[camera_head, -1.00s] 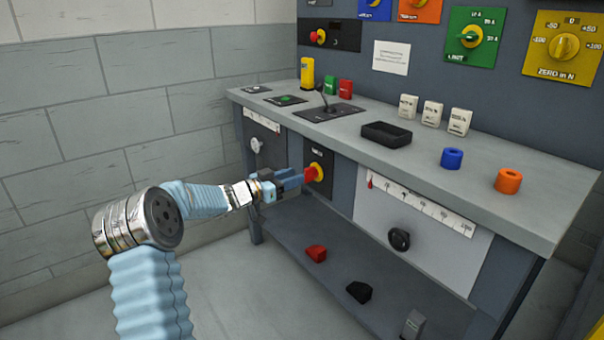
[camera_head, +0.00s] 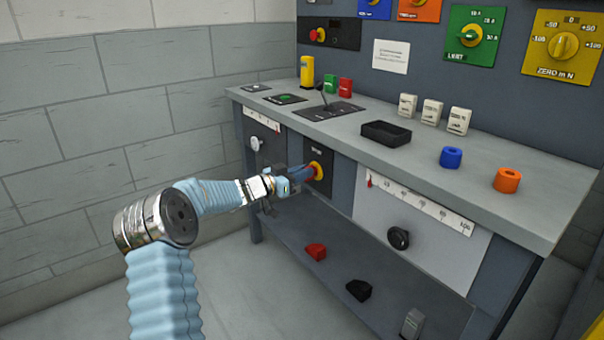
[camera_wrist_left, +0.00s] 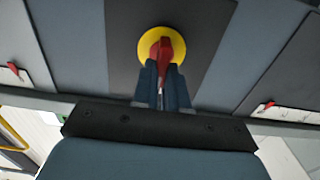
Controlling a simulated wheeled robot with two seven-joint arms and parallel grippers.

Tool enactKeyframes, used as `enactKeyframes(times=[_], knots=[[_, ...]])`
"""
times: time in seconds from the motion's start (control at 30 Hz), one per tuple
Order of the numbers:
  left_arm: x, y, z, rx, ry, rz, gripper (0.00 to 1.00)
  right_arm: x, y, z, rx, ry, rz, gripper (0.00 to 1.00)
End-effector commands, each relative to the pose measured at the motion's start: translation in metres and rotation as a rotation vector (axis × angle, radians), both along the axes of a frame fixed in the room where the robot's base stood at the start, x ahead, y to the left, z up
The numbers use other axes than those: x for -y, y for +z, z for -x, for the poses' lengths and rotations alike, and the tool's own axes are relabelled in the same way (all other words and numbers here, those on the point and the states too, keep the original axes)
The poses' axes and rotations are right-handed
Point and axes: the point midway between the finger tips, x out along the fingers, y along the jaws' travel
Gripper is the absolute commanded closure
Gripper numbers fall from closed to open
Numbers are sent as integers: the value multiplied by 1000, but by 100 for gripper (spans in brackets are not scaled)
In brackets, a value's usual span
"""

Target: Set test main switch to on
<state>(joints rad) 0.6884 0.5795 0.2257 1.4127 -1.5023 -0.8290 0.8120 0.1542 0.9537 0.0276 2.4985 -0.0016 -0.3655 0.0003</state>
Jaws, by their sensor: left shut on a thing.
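The main switch is a red handle on a yellow round plate (camera_head: 318,168), set in a dark panel on the front of the bench. It also shows in the left wrist view, with the red handle (camera_wrist_left: 164,52) in front of the yellow disc (camera_wrist_left: 146,45). My left gripper (camera_head: 305,175) is at the switch. Its two fingers (camera_wrist_left: 162,80) are shut on the red handle from both sides, and they hide the handle's lower part in the wrist view. The panel's label is too small to read. My right gripper is not in view.
The grey bench top (camera_head: 330,135) juts out above the switch. A lower shelf (camera_head: 330,275) holds a red block (camera_head: 316,251) and a black block (camera_head: 359,290). A black knob (camera_head: 398,238) sits right of the switch under a scale (camera_head: 420,205). Open floor lies at the left.

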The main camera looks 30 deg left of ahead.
Motion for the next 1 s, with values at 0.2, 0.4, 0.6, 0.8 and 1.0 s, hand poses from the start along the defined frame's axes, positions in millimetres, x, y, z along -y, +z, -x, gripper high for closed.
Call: enactKeyframes(times=[0.2, 0.4, 0.6, 0.8, 1.0], knots=[[0, -1, 0, 7, -1, -17, 100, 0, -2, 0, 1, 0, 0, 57], [1, -2, 1, 38, 0, -91, 100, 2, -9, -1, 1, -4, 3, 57], [3, -3, 1, 97, -1, -232, 100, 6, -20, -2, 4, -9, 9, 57], [5, -5, 2, 170, -1, -407, 100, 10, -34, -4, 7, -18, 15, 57], [7, -7, 3, 241, -1, -583, 100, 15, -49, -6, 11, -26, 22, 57]])
